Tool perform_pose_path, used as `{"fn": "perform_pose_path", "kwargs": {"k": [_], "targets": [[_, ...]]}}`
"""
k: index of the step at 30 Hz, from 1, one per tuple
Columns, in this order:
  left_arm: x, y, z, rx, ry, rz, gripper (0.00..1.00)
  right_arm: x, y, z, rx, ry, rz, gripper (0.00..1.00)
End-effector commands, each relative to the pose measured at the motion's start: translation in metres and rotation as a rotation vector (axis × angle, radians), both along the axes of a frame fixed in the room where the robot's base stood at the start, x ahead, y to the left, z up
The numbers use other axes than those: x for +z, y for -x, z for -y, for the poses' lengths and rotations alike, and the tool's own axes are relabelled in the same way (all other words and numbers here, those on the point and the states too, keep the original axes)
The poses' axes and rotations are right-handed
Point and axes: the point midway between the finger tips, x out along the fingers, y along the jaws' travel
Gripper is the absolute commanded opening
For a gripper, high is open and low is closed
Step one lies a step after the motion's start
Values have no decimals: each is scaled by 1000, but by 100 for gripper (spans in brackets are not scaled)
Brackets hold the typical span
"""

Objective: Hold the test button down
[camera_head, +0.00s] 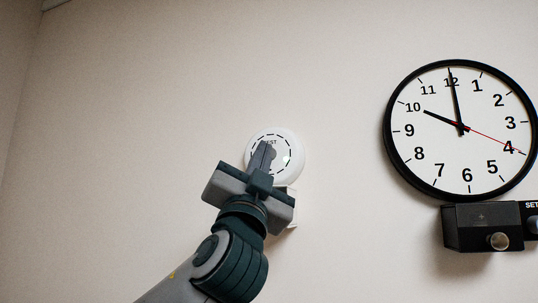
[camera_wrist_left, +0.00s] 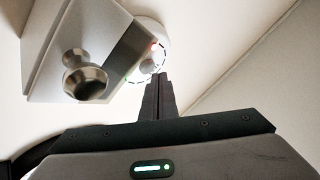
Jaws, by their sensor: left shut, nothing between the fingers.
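A round white wall unit (camera_head: 292,146) with a dashed ring and partly covered "TEST" lettering is on the wall, left of the clock. My left gripper (camera_head: 265,147) reaches up from below, its shut fingers overlapping the middle of the unit and hiding part of it. In the left wrist view the shut, empty fingertips (camera_wrist_left: 161,76) are just below a small round grey button (camera_wrist_left: 148,66) inside the dashed ring. A red light glows on the unit above the button. I cannot tell whether the fingertips touch the button. My right gripper is not in view.
A black-rimmed clock (camera_head: 461,150) hangs to the right, above a dark box (camera_head: 465,226) with a metal knob. A smaller white block sits below the round unit. In the left wrist view a box with a metal knob (camera_wrist_left: 85,75) is close on the left. The wall left of the unit is bare.

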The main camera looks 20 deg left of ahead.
Motion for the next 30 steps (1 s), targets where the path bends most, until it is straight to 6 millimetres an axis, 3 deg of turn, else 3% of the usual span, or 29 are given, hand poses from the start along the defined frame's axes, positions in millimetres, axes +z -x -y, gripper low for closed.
{"fn": "perform_pose_path", "kwargs": {"k": [8, 22, 30], "targets": [[-1, 9, 0, -1, 1, 1, 0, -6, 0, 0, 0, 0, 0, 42], [-1, 46, -1, -1, 0, 2, 0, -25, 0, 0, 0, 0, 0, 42], [0, 50, -2, 0, 0, 0, 0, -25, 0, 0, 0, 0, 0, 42]]}}
